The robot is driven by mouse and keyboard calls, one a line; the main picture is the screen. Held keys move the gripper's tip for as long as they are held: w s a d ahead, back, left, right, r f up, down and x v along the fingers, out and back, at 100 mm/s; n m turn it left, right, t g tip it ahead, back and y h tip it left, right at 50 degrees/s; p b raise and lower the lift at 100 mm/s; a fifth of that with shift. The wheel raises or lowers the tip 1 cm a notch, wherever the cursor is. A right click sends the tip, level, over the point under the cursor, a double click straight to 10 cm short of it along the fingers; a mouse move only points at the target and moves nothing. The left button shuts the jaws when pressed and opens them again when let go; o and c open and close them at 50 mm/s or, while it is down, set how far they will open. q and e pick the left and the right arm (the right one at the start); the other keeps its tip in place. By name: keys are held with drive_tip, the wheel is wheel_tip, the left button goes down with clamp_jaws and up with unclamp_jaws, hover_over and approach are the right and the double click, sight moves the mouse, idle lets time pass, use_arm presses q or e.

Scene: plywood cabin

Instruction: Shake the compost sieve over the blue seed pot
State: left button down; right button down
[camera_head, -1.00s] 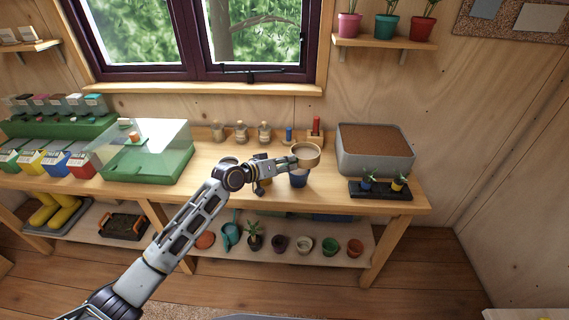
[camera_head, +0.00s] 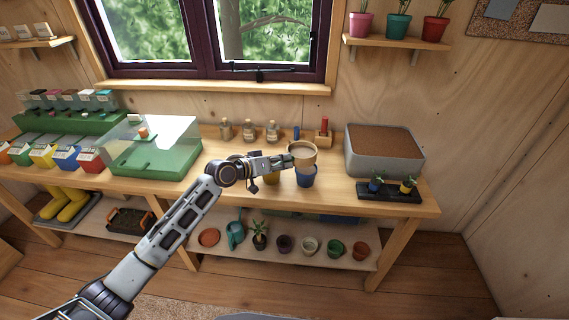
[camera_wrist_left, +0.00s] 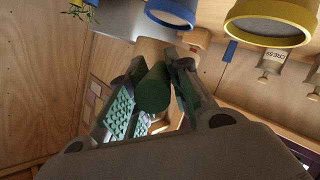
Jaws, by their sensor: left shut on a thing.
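My left gripper (camera_head: 284,162) is shut on the compost sieve (camera_head: 302,160), a round tan ring with a pale mesh. The sieve is held in the air above the blue seed pot (camera_head: 306,180), which stands on the bench. In the head view the sieve covers part of the pot's top. In the left wrist view the fingers close around the sieve's dark green handle (camera_wrist_left: 153,92). The blue pot (camera_wrist_left: 172,12) shows at the top edge there, with a yellow pot (camera_wrist_left: 268,22) to its right. My right gripper is not in view.
The yellow pot (camera_head: 271,178) stands left of the blue one, partly behind my gripper. A grey soil tub (camera_head: 385,160) and a black tray (camera_head: 390,194) with two small plants are to the right. Glass bottles (camera_head: 248,131) line the back. A green propagator (camera_head: 150,158) stands left.

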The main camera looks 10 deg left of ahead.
sight(302, 161)
use_arm(q)
drive_tip(key=shift+d, duration=0.1)
drive_tip(key=shift+d+r+p, duration=0.15)
drive_tip(key=shift+d+p, duration=0.55)
drive_tip(key=shift+d, duration=0.35)
drive_tip(key=shift+d+p, duration=0.4)
drive_tip(key=shift+d, duration=0.5)
drive_tip(key=shift+a, duration=0.2)
drive_tip(key=shift+a+b, duration=0.6)
drive_tip(key=shift+a, duration=1.25)
drive_tip(key=shift+d, duration=0.1)
drive_tip(key=shift+d+p, duration=0.5)
drive_tip(key=shift+d, duration=0.2)
drive_tip(key=shift+d+p, duration=0.6)
drive_tip(key=shift+d, duration=0.65)
